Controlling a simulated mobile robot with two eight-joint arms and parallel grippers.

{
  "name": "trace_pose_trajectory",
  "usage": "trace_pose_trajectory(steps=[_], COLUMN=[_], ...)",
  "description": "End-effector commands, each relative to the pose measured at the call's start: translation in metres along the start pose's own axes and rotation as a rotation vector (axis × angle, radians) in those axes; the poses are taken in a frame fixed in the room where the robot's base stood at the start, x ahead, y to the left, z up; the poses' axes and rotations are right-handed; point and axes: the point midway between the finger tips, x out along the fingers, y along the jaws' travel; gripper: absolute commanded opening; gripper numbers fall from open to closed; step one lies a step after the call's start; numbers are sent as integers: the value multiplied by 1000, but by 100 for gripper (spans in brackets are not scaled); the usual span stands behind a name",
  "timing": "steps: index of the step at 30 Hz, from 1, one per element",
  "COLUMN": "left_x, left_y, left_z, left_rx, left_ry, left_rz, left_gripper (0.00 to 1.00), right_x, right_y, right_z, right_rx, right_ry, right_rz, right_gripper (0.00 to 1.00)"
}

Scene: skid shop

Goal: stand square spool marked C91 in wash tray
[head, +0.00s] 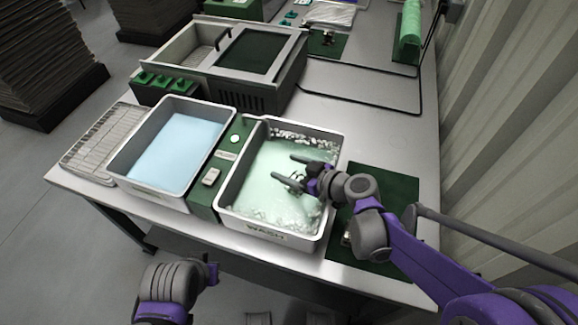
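The wash tray (273,236) is a white tub with a WASH label on its front, holding pale green liquid with foam along its edges. My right gripper (286,168) is over this tray, its two dark fingers spread apart and pointing left. A small grey shape shows by the lower finger; I cannot tell whether it is a spool or part of the gripper. No C91 marking can be read anywhere. My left gripper (212,273) is low in front of the bench, small and dark, and its fingers cannot be made out.
A tub of blue liquid (204,178) stands left of the wash tray, with a green strip (205,198) between them. A wire rack (92,150) is at the far left. A green mat (397,187) lies to the right, partly under my arm. A grey machine (256,92) stands behind.

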Motion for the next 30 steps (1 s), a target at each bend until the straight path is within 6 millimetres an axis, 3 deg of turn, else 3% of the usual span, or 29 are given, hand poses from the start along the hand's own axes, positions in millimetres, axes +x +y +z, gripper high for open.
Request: trace_pose_trajectory(steps=[10, 14, 24, 30], left_x=[-1, -9, -22, -28], left_y=[0, 0, 0, 0], left_z=[0, -4, -10, -12], left_rx=[0, 0, 0, 0], left_ry=[0, 3, 8, 10], left_rz=[0, 0, 0, 0], left_gripper=[0, 0, 0, 0], right_x=[-1, -6, -78, -111], right_y=[0, 0, 1, 1], right_z=[-1, -13, -13, -12], right_rx=[0, 0, 1, 0], right_ry=[0, 1, 0, -1], right_rz=[0, 0, 6, 3], right_gripper=[92, 92, 92, 92])
